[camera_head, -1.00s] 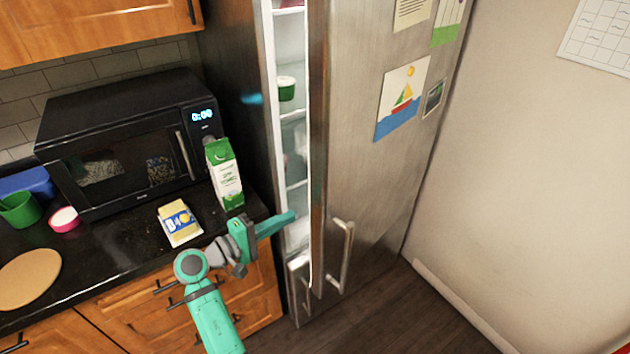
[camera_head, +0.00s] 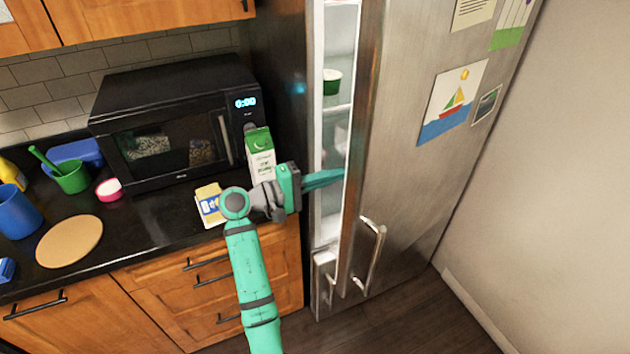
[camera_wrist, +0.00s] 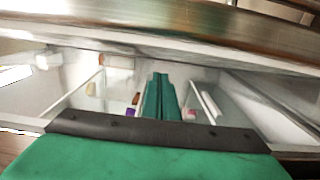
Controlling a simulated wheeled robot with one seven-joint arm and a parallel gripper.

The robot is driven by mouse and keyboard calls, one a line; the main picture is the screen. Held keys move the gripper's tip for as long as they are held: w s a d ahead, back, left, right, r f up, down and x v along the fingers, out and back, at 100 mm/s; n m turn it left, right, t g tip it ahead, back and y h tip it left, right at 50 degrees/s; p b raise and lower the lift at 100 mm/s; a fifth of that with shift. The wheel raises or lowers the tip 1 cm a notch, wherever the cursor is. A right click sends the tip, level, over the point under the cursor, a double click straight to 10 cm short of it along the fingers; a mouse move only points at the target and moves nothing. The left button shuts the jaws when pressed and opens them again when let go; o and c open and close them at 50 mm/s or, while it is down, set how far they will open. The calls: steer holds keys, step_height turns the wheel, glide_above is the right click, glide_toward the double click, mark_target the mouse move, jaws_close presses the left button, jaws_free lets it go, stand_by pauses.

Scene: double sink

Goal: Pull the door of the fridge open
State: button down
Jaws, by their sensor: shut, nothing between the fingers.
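The stainless steel fridge door (camera_head: 400,140) stands partly open, with a narrow gap along its left edge that shows white shelves inside. Its handle (camera_head: 372,255) is a vertical bar on the outer face, to the right of my gripper. My gripper (camera_head: 340,175) is shut and empty, and its fingers reach into the gap, by the inner edge of the door. In the wrist view the shut fingers (camera_wrist: 160,98) point into the fridge interior (camera_wrist: 205,85), and the door edge (camera_wrist: 170,22) runs across the top. Whether the fingers touch the door cannot be told.
A green and white carton (camera_head: 260,155) and a yellow packet (camera_head: 210,205) stand on the black counter close to my arm. A black microwave (camera_head: 165,125) is behind them. Floor (camera_head: 400,320) is clear in front of the fridge.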

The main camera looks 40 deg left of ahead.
mark_target(345, 185)
steer(key=d, duration=0.4)
steer(key=shift+s+d, duration=0.1)
steer(key=shift+d, duration=0.05)
steer(key=shift+s, duration=0.1)
